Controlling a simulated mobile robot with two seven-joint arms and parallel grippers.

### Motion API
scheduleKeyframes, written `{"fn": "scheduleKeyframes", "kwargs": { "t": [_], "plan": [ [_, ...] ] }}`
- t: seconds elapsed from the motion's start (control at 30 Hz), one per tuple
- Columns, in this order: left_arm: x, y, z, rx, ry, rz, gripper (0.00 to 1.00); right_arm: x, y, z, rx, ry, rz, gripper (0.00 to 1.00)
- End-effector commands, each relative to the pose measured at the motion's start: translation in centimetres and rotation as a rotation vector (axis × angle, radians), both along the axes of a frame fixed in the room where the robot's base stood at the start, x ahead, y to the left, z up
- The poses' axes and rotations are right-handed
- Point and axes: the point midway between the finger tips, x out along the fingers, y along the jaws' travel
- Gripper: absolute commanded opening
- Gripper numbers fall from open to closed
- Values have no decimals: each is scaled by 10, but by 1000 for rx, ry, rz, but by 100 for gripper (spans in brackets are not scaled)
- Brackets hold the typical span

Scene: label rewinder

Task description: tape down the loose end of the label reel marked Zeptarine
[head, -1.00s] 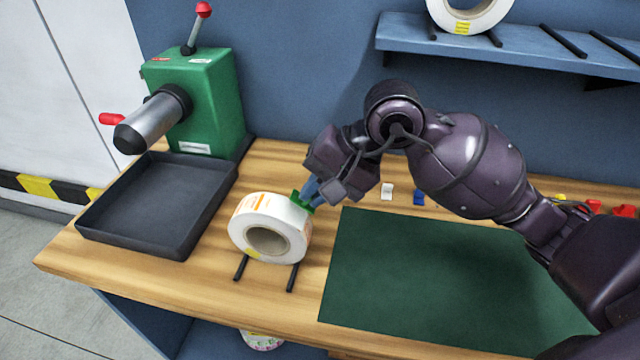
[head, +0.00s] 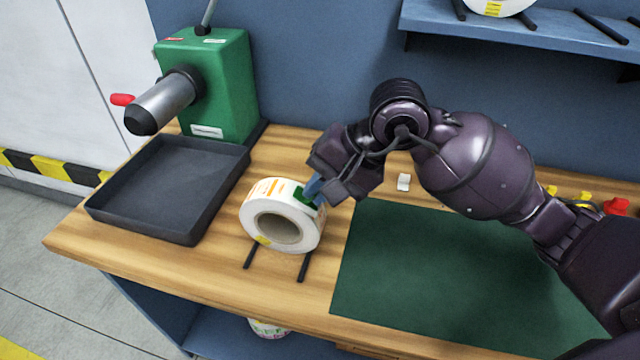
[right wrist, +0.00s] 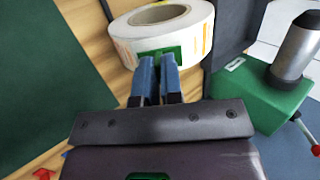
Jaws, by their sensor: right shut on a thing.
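A white label reel (head: 262,213) with orange print and a yellow mark stands on two black rods on the wooden bench. Its name is too small to read, and I cannot make out its loose end. My right gripper (head: 315,190) is at the reel's upper right rim, its blue fingers shut on a small green tape piece (head: 305,196). In the right wrist view the green piece (right wrist: 160,54) lies against the outer face of the reel (right wrist: 188,32), with the fingertips (right wrist: 157,70) right at it. My left gripper is out of view.
A green machine (head: 222,85) with a grey spindle (head: 160,104) stands behind a black tray (head: 165,222) at left. A dark green mat (head: 450,275) covers the bench at right. A small white piece (head: 403,182) lies behind it. A shelf (head: 540,30) holds another reel (head: 497,5).

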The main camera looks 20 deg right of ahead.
Motion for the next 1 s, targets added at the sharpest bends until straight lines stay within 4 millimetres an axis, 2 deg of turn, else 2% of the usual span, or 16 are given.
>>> {"fn": "scheduleKeyframes", "kwargs": {
  "t": [1.0],
  "plan": [
    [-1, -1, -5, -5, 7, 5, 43, 2, 3, -4, 0, 0, 0, 0]
  ]
}}
